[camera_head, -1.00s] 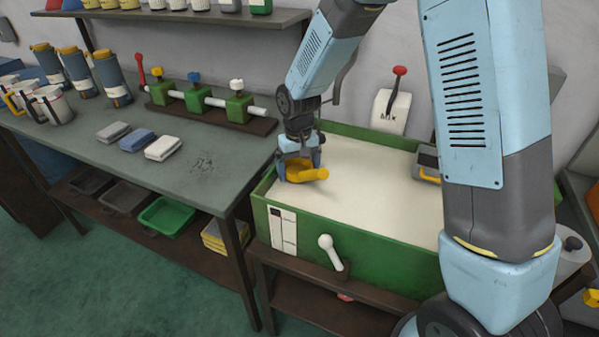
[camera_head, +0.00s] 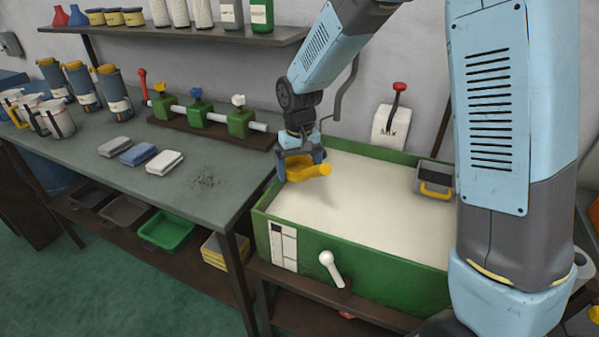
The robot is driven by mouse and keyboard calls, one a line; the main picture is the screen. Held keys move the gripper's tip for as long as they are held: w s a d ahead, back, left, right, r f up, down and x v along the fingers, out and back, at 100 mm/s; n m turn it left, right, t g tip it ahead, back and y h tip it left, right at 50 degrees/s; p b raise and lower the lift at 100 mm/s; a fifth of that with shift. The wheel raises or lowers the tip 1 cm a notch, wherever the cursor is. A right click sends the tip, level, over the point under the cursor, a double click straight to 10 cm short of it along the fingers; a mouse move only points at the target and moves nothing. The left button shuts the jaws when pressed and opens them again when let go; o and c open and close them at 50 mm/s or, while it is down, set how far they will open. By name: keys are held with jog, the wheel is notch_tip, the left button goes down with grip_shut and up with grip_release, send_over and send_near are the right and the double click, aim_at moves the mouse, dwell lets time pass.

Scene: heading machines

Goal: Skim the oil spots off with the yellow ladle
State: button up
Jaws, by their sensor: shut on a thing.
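My gripper (camera_head: 301,160) is shut on the yellow ladle (camera_head: 308,172) at the left back part of the green tank (camera_head: 335,255). The ladle is tilted, its end pointing right, over the tank's cream-white surface (camera_head: 365,209). I cannot tell whether it touches that surface. My gripper hides part of the ladle. No oil spots can be made out on the visible surface. My arm covers the tank's right end.
A small dark box with a yellow handle (camera_head: 435,181) sits at the tank's right rear. A white lever (camera_head: 332,268) sticks out in front. The bench (camera_head: 95,155) on the left holds cloths (camera_head: 138,153), a green valve row (camera_head: 196,118), jugs and canisters. A shelf hangs above.

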jog(key=shift+r, duration=2.2)
